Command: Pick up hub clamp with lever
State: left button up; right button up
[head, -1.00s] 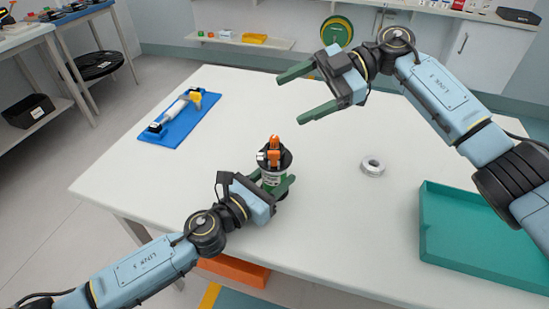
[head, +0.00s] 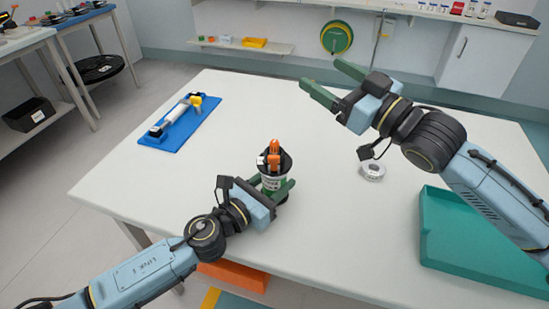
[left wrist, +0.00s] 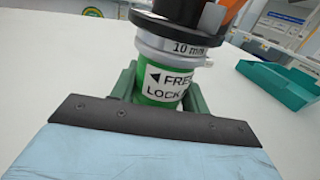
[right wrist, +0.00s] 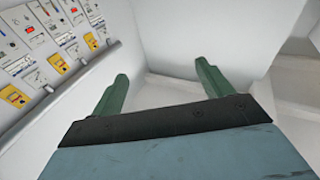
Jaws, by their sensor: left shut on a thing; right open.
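The hub clamp with lever (head: 272,170) stands upright near the front middle of the white table. It has a black flange, an orange lever on top and a green lower band. In the left wrist view, its silver collar (left wrist: 172,48) reads "10 mm" above a "FREE / LOCK" label. My left gripper (head: 277,190) is shut on the green lower part, one finger on each side. Whether the base touches the table is hidden. My right gripper (head: 322,79) is open and empty, raised over the far right of the table.
A silver ring (head: 372,171) lies right of the clamp, close below my right arm in the picture. A teal tray (head: 480,243) sits at the table's right. A blue holder (head: 172,138) with a white roller lies at the left. The middle of the table is clear.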

aim_at(280, 158)
jog(key=s+a+f+n+g+h, duration=0.1)
jog(key=s+f+g+h, duration=0.2)
jog(key=s+f+g, duration=0.5)
jog(key=shift+t, duration=0.8)
jog(key=a+f, duration=0.3)
jog(key=w+a+f, duration=0.1)
jog(key=a, duration=0.1)
jog(key=shift+f, duration=0.35)
jog(key=shift+x, duration=2.8)
jog(key=c, duration=1.5)
jog(key=shift+o, duration=0.2)
jog(key=shift+r, duration=0.1)
notch_tip(280, 158, up, 10)
pick_arm(q)
jog(key=o, duration=1.2)
